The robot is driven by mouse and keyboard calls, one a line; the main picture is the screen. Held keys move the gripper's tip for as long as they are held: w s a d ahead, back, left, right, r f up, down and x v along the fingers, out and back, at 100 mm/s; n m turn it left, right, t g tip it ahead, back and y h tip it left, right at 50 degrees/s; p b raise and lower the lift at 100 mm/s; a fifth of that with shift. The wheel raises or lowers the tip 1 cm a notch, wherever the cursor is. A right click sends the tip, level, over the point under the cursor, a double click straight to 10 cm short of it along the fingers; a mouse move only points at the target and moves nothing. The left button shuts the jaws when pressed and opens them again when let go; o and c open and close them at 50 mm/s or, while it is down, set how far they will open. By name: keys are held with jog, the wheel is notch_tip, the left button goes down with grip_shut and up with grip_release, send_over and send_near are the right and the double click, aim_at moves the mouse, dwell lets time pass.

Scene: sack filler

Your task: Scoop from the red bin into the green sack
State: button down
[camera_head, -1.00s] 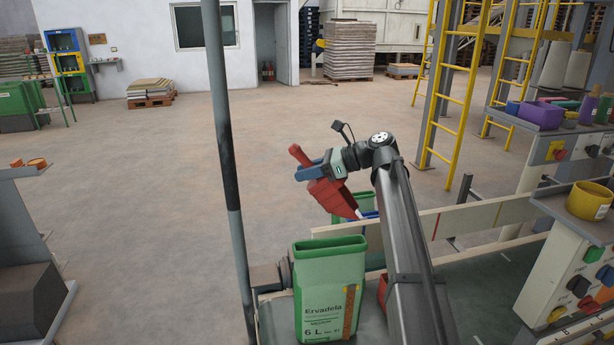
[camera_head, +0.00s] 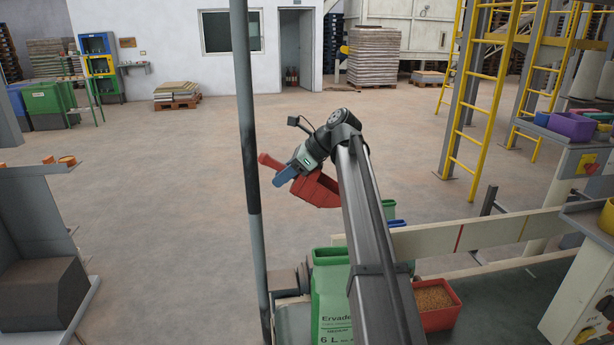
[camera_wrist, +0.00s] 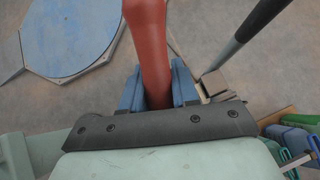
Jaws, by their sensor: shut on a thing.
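A red scoop (camera_head: 319,190) is in my gripper (camera_head: 284,177), held in the air above and left of the sack. The blue fingers are shut on its red handle, which also shows between them in the wrist view (camera_wrist: 150,52). The red bin (camera_head: 440,320), holding brown grain, sits on the bench right of my arm.
A grey pole (camera_head: 250,150) stands just left of my gripper. A pale board (camera_head: 480,232) edges the bench, with green (camera_head: 389,207) and blue (camera_head: 397,223) containers near its left end. A control panel (camera_head: 585,300) stands at right.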

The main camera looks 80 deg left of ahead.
jog(key=a+f, duration=0.1)
jog(key=w+a+f+m+t, duration=0.1)
jog(key=w+f+t, duration=0.1)
jog(key=shift+w+a+f+m+y, duration=0.25)
jog(key=shift+a+f+m+y, duration=0.05)
jog(key=shift+a+f+m, duration=0.1)
jog(key=w+f+m+t, duration=0.2)
jog(key=w+m+t, duration=0.2)
jog(key=w, duration=0.3)
jog(key=shift+w+a+f+m+t, duration=0.15)
jog(key=shift+a+f+m+t, duration=0.2)
jog(key=shift+m, duration=0.45)
